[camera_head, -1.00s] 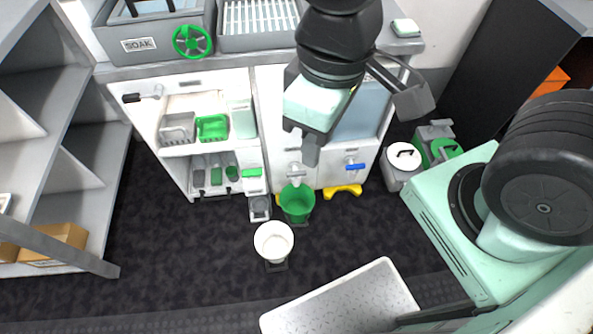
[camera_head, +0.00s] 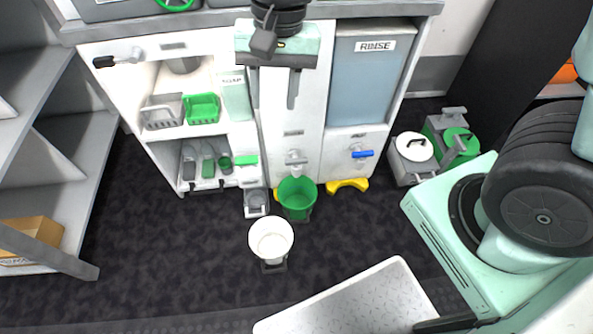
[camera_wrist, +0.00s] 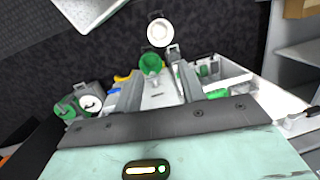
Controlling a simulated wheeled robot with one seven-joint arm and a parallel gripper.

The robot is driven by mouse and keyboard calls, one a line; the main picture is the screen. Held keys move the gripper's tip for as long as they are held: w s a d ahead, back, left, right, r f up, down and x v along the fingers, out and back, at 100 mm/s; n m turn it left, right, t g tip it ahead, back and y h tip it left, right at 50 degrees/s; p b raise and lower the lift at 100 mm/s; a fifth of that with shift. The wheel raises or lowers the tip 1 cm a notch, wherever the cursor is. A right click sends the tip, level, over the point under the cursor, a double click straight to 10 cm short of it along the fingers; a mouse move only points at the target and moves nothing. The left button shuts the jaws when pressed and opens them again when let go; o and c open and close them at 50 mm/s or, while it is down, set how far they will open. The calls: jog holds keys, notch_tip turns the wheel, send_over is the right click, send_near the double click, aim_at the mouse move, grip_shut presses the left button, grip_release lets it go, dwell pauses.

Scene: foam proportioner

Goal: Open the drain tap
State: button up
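My gripper (camera_head: 273,98) is open and empty in front of the cabinet's white middle panel, fingers pointing down and apart. A white-grey tap (camera_head: 295,158) sticks out low on that panel, below the fingers and a little right. A blue-handled tap (camera_head: 361,153) is on the panel to its right, under the RINSE tank (camera_head: 358,85). Which one is the drain tap I cannot tell; no label on them is readable. A green bucket (camera_head: 297,198) stands on the floor below the white-grey tap. In the wrist view both fingers (camera_wrist: 161,85) are spread with nothing between them.
A white bucket (camera_head: 271,239) stands in front of the green one. An open cabinet compartment at left holds a grey basket (camera_head: 162,112) and a green basket (camera_head: 202,108). Lidded containers (camera_head: 413,150) stand at right. The dark floor (camera_head: 170,250) at left is clear.

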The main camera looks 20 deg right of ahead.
jog(key=w+d+f+m+b, duration=0.2)
jog(key=w+f+m+b, duration=0.25)
jog(key=f, duration=0.35)
jog(key=w+d+f+m+b, duration=0.2)
jog(key=w+f+m+b, duration=0.2)
jog(key=w+f+b, duration=0.3)
jog(key=m+h+b, duration=0.2)
jog(key=m+b, duration=0.7)
jog(key=b, duration=0.2)
send_over(297, 159)
notch_tip(297, 159, down, 19)
jog(key=shift+t, duration=0.4)
notch_tip(297, 159, down, 16)
jog(key=b, duration=0.8)
jog(key=shift+a, duration=0.1)
grip_shut()
